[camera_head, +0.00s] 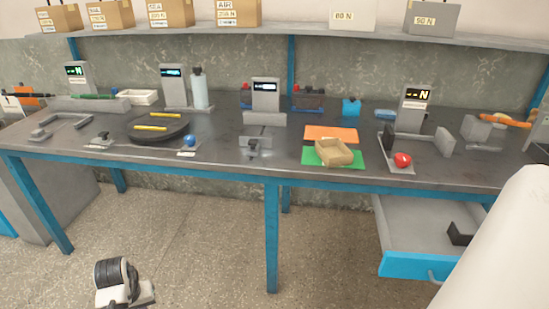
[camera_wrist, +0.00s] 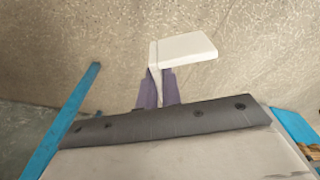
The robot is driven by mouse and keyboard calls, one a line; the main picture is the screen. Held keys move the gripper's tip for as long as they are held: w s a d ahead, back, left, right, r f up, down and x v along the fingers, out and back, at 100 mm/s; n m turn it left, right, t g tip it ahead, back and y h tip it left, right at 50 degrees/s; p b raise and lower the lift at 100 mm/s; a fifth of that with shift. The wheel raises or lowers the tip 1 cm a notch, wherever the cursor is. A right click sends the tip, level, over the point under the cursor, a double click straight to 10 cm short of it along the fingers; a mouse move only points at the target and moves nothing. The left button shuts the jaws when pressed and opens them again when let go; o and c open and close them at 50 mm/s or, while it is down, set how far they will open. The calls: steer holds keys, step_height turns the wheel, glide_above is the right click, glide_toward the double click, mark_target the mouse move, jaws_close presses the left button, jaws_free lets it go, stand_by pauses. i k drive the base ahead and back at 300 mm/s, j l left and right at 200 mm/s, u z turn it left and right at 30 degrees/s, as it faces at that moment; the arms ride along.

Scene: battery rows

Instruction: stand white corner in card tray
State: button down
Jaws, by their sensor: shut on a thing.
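The white corner (camera_wrist: 188,47), an L-shaped piece with a broad flat leg, is in the wrist view. My gripper (camera_wrist: 159,84) has its purple fingers shut on the other, narrow leg of it. The broad leg sticks out to the right past the fingertips, with the floor behind it. The card tray (camera_head: 334,152) is a small open brown box in the head view, right of the middle near the bench's front edge. I cannot make out the gripper's fingers or the white corner in the head view.
The card tray rests on a green mat (camera_head: 357,161) beside an orange mat (camera_head: 331,134). A red ball (camera_head: 403,160) on a grey fixture stands to its right, and a grey clamp (camera_head: 253,147) to its left. A blue-fronted drawer (camera_head: 411,268) is open below the bench.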

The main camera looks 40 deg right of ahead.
mark_target(333, 152)
steer(key=z, duration=1.05)
steer(key=j, duration=0.1)
